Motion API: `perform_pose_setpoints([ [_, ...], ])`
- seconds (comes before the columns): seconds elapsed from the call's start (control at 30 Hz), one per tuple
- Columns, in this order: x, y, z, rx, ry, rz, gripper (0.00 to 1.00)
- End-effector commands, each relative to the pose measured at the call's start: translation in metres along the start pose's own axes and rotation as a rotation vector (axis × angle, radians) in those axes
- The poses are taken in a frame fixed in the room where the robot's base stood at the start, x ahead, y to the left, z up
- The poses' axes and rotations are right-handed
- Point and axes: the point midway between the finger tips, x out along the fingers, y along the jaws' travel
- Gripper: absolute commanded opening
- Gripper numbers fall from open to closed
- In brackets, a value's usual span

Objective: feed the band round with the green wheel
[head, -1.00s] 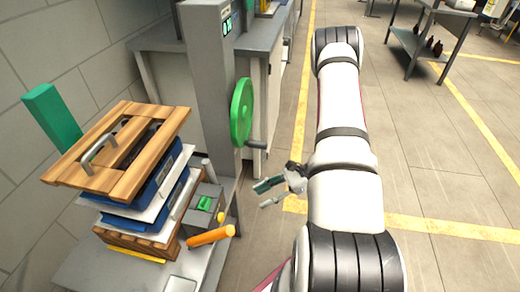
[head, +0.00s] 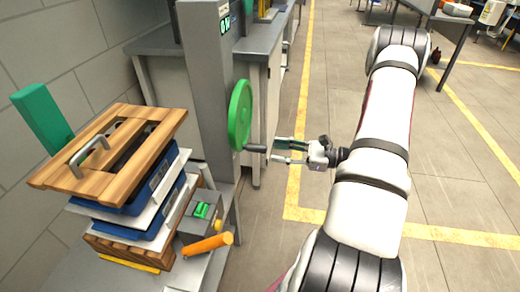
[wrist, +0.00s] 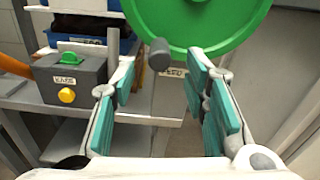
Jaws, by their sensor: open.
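The green wheel (head: 240,114) is mounted on the side of a grey column (head: 207,80). Its dark crank handle (head: 255,148) sticks out to the right from the wheel's lower part. My gripper (head: 275,150) is open, with its fingers pointing left at the handle. In the wrist view the handle's end (wrist: 160,54) lies ahead, between the directions of the two teal-padded fingers (wrist: 165,110), with the green wheel (wrist: 200,18) behind it. Whether the fingertips overlap the handle is hard to tell. No band can be made out clearly.
A stack of blue trays and boards topped by a wooden frame (head: 60,177) stands left of the column. A grey box (head: 203,212) with a green button and an orange cylinder (head: 207,244) sit in front. Open floor lies to the right.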

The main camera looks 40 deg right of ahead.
Motion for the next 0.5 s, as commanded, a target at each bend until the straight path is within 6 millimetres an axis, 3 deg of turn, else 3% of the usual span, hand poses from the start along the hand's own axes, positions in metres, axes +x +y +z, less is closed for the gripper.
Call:
perform_pose_setpoints([
  [0.2,0.041,0.001,-0.001,0.002,0.000,0.003,0.41],
  [0.5,0.066,0.000,0.000,0.000,0.001,0.001,0.41],
])
